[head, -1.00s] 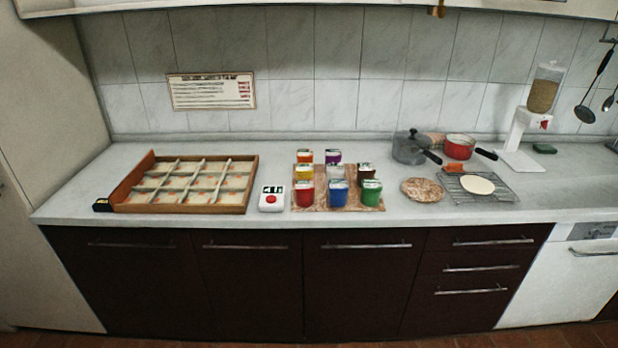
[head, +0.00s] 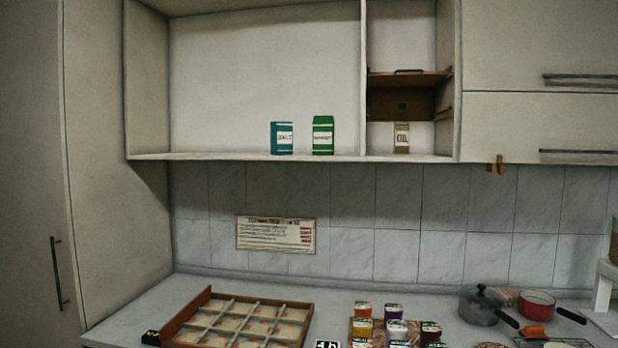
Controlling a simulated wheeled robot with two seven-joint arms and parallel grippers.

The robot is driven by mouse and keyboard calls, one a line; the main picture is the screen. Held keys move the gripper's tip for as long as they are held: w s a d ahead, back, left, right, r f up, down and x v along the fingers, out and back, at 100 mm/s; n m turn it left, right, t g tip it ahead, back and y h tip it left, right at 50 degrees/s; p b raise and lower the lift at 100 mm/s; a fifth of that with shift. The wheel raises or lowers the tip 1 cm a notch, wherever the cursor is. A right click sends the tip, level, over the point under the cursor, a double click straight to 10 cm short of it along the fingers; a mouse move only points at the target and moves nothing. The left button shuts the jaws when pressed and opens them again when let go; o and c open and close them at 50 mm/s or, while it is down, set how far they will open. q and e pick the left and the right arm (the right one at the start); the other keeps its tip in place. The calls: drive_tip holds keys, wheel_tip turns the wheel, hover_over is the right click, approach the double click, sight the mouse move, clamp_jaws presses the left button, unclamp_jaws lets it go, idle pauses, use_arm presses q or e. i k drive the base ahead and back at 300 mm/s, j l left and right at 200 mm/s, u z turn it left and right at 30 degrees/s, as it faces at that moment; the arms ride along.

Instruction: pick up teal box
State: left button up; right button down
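In the head view, the teal box (head: 282,138) stands upright on the open shelf of the wall cabinet. Its white label seems to read SALT. A green box (head: 323,135) stands a small gap to its right on the same shelf. Nothing stands in front of the teal box. Neither of my grippers is in view.
The shelf board (head: 215,157) is clear left of the teal box. A small tan packet (head: 401,138) stands in the right compartment. Below are a divided wooden tray (head: 187,323), several coloured containers, a grey pot (head: 478,310) and a red pan (head: 537,303) on the counter.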

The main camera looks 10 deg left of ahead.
sight(281, 133)
drive_tip(key=i+j+z, duration=0.1)
drive_tip(key=i+j, duration=0.35)
drive_tip(key=i+j+z, duration=0.1)
drive_tip(key=i+j, duration=0.3)
drive_tip(key=j, duration=0.25)
